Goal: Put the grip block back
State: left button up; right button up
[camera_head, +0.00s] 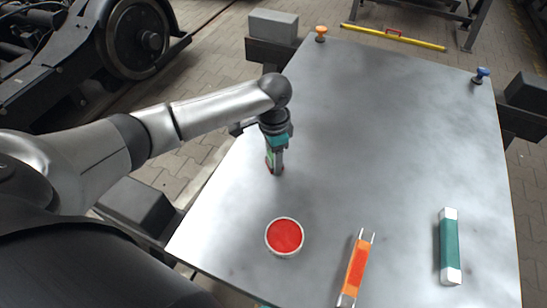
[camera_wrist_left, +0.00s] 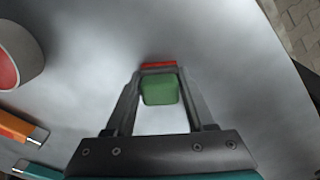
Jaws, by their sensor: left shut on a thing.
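My left gripper (camera_head: 275,168) points down over the left part of the metal table (camera_head: 400,120), with its tips close to the surface. It is shut on a small green block, which I take to be the grip block; in the left wrist view the green block (camera_wrist_left: 160,89) sits between the fingers (camera_wrist_left: 158,92). A red strip (camera_wrist_left: 158,66) shows just beyond the block; I cannot tell what it belongs to. In the head view the block is mostly hidden by the fingers. I cannot tell whether it touches the table. My right gripper is not in view.
A round white-rimmed container with a red top (camera_head: 285,236), an orange bar with metal prongs (camera_head: 355,268) and a teal-and-white block (camera_head: 449,247) stand near the front. An orange knob (camera_head: 321,33) and a blue knob (camera_head: 481,75) are at the far corners. The table's middle is clear.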

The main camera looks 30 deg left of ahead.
pick_arm(q)
jog(key=shift+f, duration=0.1)
jog(key=o, duration=1.2)
notch_tip(320, 180, up, 12)
jog(key=p, duration=0.3)
